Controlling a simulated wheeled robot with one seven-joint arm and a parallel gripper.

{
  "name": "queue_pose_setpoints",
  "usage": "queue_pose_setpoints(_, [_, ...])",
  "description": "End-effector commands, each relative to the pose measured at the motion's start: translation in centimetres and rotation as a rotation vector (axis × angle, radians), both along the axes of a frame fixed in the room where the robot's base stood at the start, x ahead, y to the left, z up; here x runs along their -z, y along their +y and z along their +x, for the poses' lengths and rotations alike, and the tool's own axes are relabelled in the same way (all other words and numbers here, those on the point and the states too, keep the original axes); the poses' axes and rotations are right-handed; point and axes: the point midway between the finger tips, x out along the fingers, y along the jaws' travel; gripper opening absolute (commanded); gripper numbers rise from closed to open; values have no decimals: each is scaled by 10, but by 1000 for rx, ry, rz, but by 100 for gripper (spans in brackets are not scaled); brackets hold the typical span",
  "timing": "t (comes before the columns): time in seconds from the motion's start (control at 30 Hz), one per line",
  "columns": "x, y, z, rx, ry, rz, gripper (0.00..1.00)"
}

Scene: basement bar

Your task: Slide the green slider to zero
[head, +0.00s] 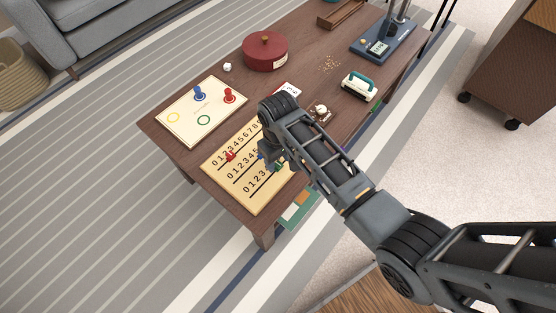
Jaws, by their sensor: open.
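A tan slider board (219,172) lies at the near end of the wooden table, with three rows of printed digits that start at 0 on the left. A small green piece, seemingly the green slider (280,167), shows on the lowest row, to the right of the visible 0, 1 and 2. Its exact digit is hidden by my arm. My gripper (272,165) is open, pointing down over the board, close to the green slider. Whether they touch cannot be told. A red slider (231,156) is on the top row, and a blue slider (261,156) shows partly beside my gripper.
A cream board with rings and pegs (180,118) lies left of the slider board. A red lidded pot (265,51), a white-and-teal object (359,86) and a blue scale-like device (382,46) stand farther back.

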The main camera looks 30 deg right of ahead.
Motion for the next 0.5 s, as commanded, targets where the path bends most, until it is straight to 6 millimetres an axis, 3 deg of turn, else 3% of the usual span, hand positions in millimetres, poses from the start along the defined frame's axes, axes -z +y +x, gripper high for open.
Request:
queue_pose_setpoints(0.37, [8,0,0,1,-1,0,49])
queue_pose_setpoints(0.5, [8,0,0,0,-1,0,38])
